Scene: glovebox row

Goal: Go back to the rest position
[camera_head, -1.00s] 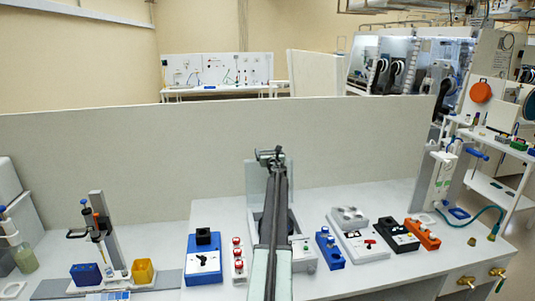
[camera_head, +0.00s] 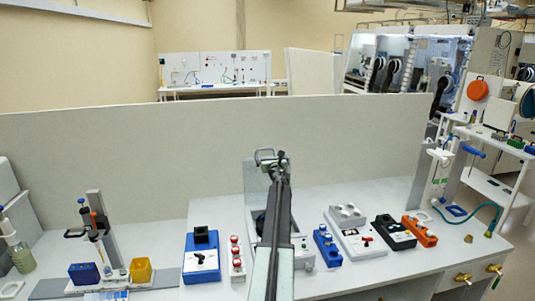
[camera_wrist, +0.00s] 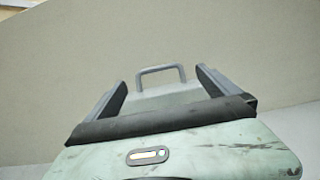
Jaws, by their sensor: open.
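My gripper (camera_head: 279,158) is at the end of my raised arm, which stretches forward over the middle of the bench in the head view. In the wrist view my gripper (camera_wrist: 160,82) shows its two dark fingers spread apart, open. Beyond and between them is a grey panel with a loop handle (camera_wrist: 160,69). In the head view this upright panel (camera_head: 252,183) stands behind my arm, on a device mostly hidden by the arm. I cannot tell whether the gripper touches the panel; nothing is seen gripped.
A blue box (camera_head: 201,262), a red-button strip (camera_head: 236,260), a small blue block (camera_head: 327,246), a black box (camera_head: 395,232) and an orange box (camera_head: 420,230) stand on the bench. A pipette stand (camera_head: 102,230) is at left. A pale partition (camera_head: 120,150) runs behind.

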